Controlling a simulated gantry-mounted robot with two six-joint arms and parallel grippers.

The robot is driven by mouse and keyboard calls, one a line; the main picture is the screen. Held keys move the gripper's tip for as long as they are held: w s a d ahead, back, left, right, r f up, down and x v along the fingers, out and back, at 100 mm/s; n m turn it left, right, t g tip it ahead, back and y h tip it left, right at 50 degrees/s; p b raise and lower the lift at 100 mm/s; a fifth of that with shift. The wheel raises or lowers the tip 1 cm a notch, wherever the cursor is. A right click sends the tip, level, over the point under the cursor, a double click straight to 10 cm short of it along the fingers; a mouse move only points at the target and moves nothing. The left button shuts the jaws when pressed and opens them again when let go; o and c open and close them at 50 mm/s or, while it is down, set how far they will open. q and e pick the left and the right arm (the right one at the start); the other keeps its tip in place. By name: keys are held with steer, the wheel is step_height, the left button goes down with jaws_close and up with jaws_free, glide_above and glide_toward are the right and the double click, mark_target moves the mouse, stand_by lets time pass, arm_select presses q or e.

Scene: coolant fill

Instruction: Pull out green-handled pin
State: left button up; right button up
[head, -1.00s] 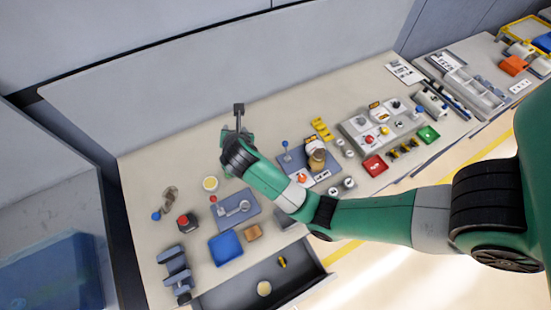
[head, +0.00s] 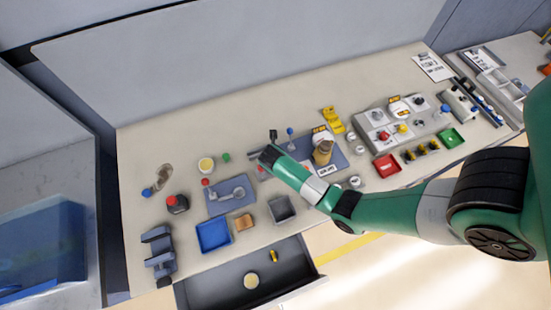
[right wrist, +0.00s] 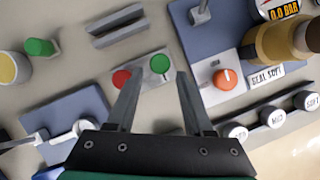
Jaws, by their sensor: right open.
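A small green handle (right wrist: 40,46) stands beside a yellow-topped cup at the left of the right wrist view. It also shows as a green spot (head: 226,157) in the head view; whether a pin shaft lies under it I cannot tell. My right gripper (right wrist: 160,80) is open and empty, with its fingers over a light plate (right wrist: 146,71) carrying a red button (right wrist: 121,78) and a green button (right wrist: 160,63). The green handle is to the left of the fingers and apart from them. My left gripper is not in view.
A blue plate (head: 218,208) with a metal lever lies left of my right arm. The yellow-topped cup (head: 206,165) is beside the green handle. A blue panel (right wrist: 218,45) with an orange knob (right wrist: 225,79) is at right. An open drawer (head: 210,292) is in front.

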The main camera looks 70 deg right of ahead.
steer(key=b+x, duration=0.1)
steer(key=x, duration=0.4)
steer(key=shift+d+f+b, duration=0.15)
steer(key=shift+f+b, duration=0.2)
steer(key=shift+b, duration=0.05)
steer(key=shift+w, duration=0.1)
steer(key=shift+c, duration=0.4)
jaws_close()
steer(key=shift+c, duration=1.8)
jaws_free()
steer(key=c, duration=1.1)
jaws_free()
steer(key=shift+r, duration=0.1)
steer(key=shift+c, duration=0.2)
steer(key=shift+r+p, duration=0.3)
steer(key=shift+p, duration=0.2)
